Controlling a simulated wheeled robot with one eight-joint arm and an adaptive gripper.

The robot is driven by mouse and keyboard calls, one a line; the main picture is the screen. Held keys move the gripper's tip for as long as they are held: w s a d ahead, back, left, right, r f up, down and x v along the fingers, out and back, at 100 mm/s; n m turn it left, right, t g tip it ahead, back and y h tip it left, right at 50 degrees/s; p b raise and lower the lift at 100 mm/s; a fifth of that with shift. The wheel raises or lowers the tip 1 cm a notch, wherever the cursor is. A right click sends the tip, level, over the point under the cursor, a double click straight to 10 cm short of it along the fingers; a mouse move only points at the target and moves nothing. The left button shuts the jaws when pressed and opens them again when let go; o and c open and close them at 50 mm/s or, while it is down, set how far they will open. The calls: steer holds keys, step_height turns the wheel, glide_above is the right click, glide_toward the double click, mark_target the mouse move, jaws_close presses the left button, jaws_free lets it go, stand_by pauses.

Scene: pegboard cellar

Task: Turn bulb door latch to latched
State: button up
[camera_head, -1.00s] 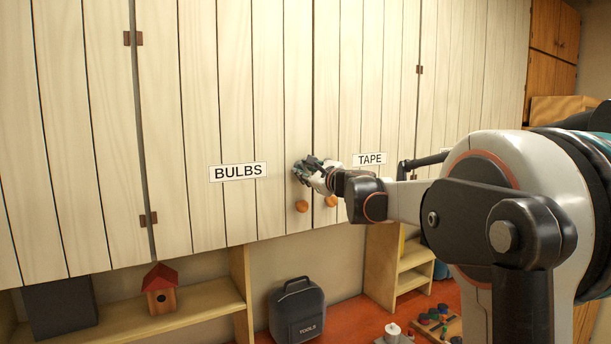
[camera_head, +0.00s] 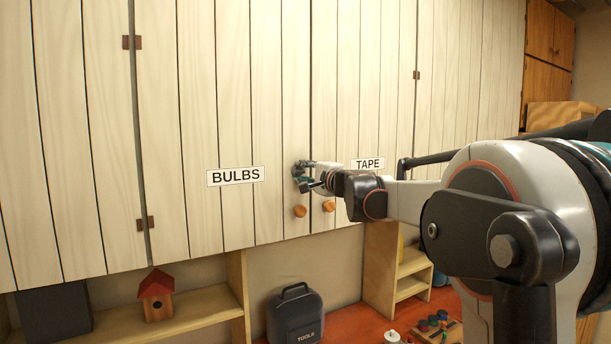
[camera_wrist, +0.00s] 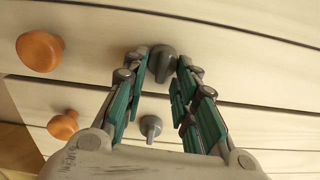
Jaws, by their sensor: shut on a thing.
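The bulb door (camera_head: 225,215) is a pale planked cabinet door with a BULBS label (camera_head: 236,176). Its latch (camera_wrist: 162,62) is a small grey turn piece, seen in the wrist view between my fingertips near the door seam. My gripper (camera_head: 301,176) is at the right edge of the bulb door, above the orange knobs. In the wrist view my gripper (camera_wrist: 163,80) has its green-padded fingers on either side of the latch, shut on it. In the head view my fingers hide the latch. Its exact angle is hard to tell.
A second grey latch (camera_wrist: 151,127) sits on the neighbouring door with the TAPE label (camera_head: 367,164). Round orange knobs (camera_head: 300,211) and (camera_head: 329,206) are just below my gripper. A birdhouse (camera_head: 157,294) and a black tool bag (camera_head: 295,316) stand below the cabinet.

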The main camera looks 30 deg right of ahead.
steer(key=shift+n, duration=0.6)
steer(key=o, duration=0.9)
steer(key=shift+o, duration=0.2)
steer(key=s, duration=1.2)
steer(key=shift+d, duration=0.2)
steer(key=shift+a, duration=0.1)
